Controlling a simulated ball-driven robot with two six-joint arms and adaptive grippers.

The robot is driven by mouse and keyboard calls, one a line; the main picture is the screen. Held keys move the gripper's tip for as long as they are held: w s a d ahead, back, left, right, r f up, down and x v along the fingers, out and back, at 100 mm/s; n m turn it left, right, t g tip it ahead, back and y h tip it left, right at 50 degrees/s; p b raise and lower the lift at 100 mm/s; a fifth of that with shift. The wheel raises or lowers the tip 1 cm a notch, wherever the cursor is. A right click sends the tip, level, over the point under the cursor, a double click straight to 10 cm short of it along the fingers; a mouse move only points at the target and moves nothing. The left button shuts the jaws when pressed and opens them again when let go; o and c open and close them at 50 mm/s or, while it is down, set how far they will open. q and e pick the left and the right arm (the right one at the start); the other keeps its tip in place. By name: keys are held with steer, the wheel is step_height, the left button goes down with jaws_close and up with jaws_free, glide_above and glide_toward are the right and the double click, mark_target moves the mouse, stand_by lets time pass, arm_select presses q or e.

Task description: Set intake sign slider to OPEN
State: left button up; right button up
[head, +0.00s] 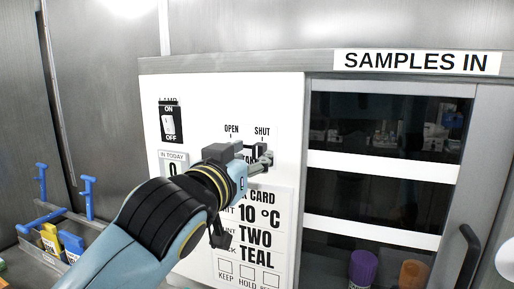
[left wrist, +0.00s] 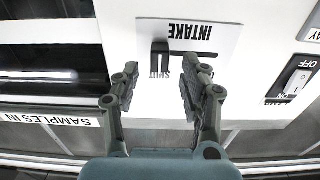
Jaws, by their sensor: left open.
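The intake sign (left wrist: 228,30) shows upside down in the left wrist view, with a dark horizontal slot. A dark slider knob (left wrist: 159,52) stands at the end of the slot by the SHUT label. In the head view the OPEN and SHUT labels show on the white panel (head: 200,95), with SHUT on the right; my gripper covers much of the sign below them. My left gripper (head: 262,160) is open in front of the sign. In the left wrist view its fingers (left wrist: 160,80) stand either side of the SHUT label, with the knob between and beyond them. I cannot tell any contact.
An ON/OFF switch (head: 169,122) is on the panel at the upper left. A printed card (head: 258,222) lies below the sign. A dark-windowed cabinet (head: 385,125) labelled SAMPLES IN stands to the right. A rack with blue handles (head: 88,197) is at the lower left.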

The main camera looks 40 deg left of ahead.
mark_target(256, 152)
arm_select(q)
steer(key=x, duration=0.3)
steer(key=shift+w+p, duration=0.15)
steer(key=shift+p, duration=0.15)
steer(key=shift+c, duration=1.5)
jaws_close()
arm_select(e)
steer(key=shift+w+d+r, duration=0.1)
steer(key=shift+w+r, duration=0.35)
steer(key=shift+w, duration=0.35)
